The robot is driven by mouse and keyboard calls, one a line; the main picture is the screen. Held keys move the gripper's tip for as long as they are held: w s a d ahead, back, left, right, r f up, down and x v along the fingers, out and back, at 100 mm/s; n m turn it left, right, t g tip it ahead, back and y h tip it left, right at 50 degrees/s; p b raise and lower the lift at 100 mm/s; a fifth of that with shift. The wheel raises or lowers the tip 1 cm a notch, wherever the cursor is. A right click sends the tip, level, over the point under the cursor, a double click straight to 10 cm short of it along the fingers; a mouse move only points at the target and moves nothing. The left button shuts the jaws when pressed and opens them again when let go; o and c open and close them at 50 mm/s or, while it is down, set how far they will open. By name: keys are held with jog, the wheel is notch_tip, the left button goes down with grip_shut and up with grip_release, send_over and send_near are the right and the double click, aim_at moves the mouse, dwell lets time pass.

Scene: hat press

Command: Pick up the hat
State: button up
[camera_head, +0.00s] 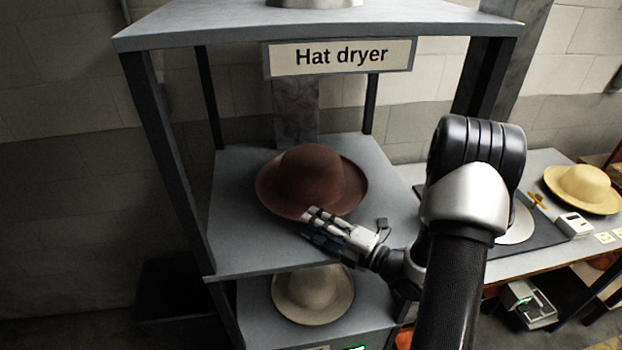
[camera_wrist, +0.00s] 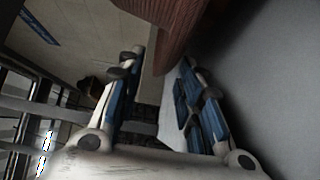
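A brown hat (camera_head: 311,172) with a round crown and wide brim sits on the middle shelf (camera_head: 240,245) of the hat dryer. My gripper (camera_head: 310,224) reaches in from the right, low over the shelf at the hat's front brim. In the wrist view the brown brim (camera_wrist: 180,25) shows at the top, just beyond or at the mouth of my gripper (camera_wrist: 162,62). The two fingers are apart, with a gap between them. I cannot tell whether a finger touches the brim. The part of the brim behind the fingers is hidden in the head view.
The dryer's top shelf (camera_head: 200,27) and posts frame the space. A pale hat (camera_head: 313,291) lies on the lower shelf. To the right, a table (camera_head: 540,262) holds a yellow hat (camera_head: 582,188), a white box (camera_head: 574,225) and a partly hidden pale hat (camera_head: 519,226).

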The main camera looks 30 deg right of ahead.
aim_at(295, 213)
jog(key=x, duration=0.6)
jog(key=shift+w+a, duration=0.2)
jog(key=shift+w, duration=0.1)
grip_shut()
